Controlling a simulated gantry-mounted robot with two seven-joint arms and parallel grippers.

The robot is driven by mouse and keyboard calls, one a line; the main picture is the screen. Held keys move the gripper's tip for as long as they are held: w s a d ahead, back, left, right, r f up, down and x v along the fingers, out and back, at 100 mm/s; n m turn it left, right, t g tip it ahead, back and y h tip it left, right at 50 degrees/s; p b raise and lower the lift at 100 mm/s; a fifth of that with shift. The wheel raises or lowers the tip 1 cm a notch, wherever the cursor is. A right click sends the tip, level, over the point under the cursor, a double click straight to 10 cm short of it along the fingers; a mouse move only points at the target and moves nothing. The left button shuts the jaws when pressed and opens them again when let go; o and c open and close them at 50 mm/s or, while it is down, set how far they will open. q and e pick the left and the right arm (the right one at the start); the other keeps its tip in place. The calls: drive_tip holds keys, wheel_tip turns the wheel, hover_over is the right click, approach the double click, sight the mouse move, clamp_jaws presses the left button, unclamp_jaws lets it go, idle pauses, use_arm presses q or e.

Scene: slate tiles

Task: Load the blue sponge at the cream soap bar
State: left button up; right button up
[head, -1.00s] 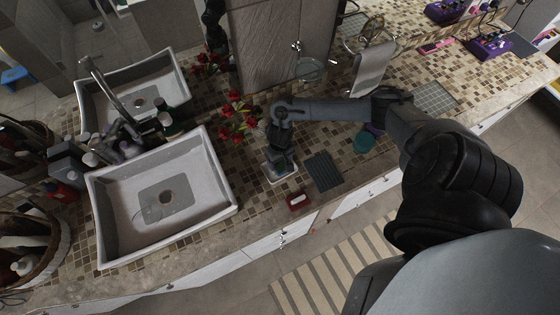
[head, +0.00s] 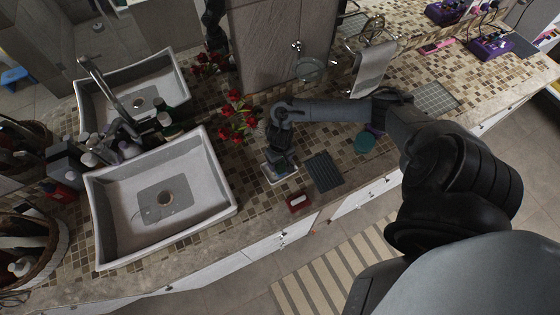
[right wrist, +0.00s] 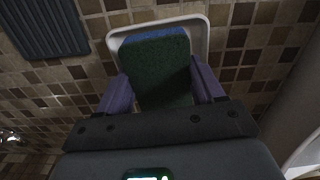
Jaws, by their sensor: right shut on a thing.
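The sponge (right wrist: 155,68) has a dark green face and a blue edge. It sits between the two purple fingers of my right gripper (right wrist: 162,88), which is shut on it. A white tray (right wrist: 200,22) lies under or around the sponge; I cannot tell whether they touch. In the head view my right gripper (head: 279,163) points down at this tray (head: 284,183), largely covering the sponge. A pale soap bar (head: 297,200) sits in a small red dish (head: 299,208) just right of and nearer than the tray. My left gripper is out of view.
A dark ribbed mat (head: 324,172) lies right of the tray. A white sink (head: 222,195) stands to the left, and red flowers (head: 236,115) stand behind. A teal round object (head: 364,142) is farther right. The counter's front edge is close to the red dish.

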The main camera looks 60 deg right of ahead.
drive_tip(key=shift+f, duration=0.25)
drive_tip(key=shift+f, duration=0.25)
idle(0.6)
idle(0.6)
drive_tip(key=shift+f, duration=0.1)
idle(0.9)
drive_tip(key=shift+p, duration=0.3)
idle(0.3)
drive_tip(key=shift+s+r+p, duration=0.1)
drive_tip(key=shift+r+p, duration=0.75)
drive_tip(key=shift+p, duration=0.25)
wheel_tip(320, 180, up, 6)
drive_tip(key=p, duration=0.7)
drive_tip(key=shift+f, duration=0.25)
